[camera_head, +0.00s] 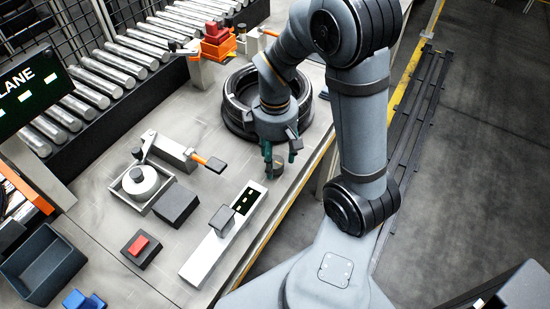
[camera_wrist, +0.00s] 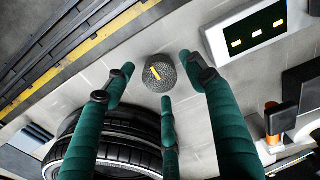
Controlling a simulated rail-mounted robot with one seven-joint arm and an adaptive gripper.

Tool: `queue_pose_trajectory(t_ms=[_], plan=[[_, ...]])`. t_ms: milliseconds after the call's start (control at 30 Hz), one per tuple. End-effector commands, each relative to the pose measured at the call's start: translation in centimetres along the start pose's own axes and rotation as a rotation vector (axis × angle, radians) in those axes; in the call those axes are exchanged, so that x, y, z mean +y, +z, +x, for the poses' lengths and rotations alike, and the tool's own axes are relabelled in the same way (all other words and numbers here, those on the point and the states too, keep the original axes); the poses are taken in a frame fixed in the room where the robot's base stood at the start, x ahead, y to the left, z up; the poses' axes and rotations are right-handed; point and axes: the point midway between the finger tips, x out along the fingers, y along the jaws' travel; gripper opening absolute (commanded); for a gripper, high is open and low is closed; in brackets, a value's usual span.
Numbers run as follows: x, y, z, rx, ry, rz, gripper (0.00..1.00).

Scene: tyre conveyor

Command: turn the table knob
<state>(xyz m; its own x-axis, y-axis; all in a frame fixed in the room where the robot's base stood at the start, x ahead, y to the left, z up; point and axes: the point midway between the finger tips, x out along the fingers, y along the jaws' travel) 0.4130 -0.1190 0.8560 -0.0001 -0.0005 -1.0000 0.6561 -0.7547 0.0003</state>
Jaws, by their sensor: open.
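The table knob (camera_wrist: 159,75) is a dark grey, round, knurled knob with a yellow mark on its top. In the wrist view it stands on the light tabletop just beyond my fingertips. In the head view the knob (camera_head: 276,171) shows partly behind my fingers. My gripper (camera_head: 280,161) has green fingers and points down at the table's right edge. In the wrist view my gripper (camera_wrist: 160,82) is open and empty, with fingers spread on either side of the knob and a third finger below it in the picture. I cannot tell whether any finger touches it.
Stacked tyres (camera_head: 240,104) lie just behind the gripper. A white panel with a dark display (camera_head: 209,256) is close in front. A red button box (camera_head: 141,248), a black box (camera_head: 177,205) and an orange-handled lever (camera_head: 208,161) stand left. A roller conveyor (camera_head: 137,52) runs behind.

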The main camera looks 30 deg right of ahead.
Motion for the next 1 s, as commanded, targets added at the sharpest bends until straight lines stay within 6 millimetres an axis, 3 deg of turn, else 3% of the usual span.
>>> queue_pose_trajectory(t_ms=[233,1000], plan=[[0.0,0.0,0.04,0.0,0.0,0.0,0.55],[-0.01,-0.02,0.01,0.0,0.0,0.0,0.1]])
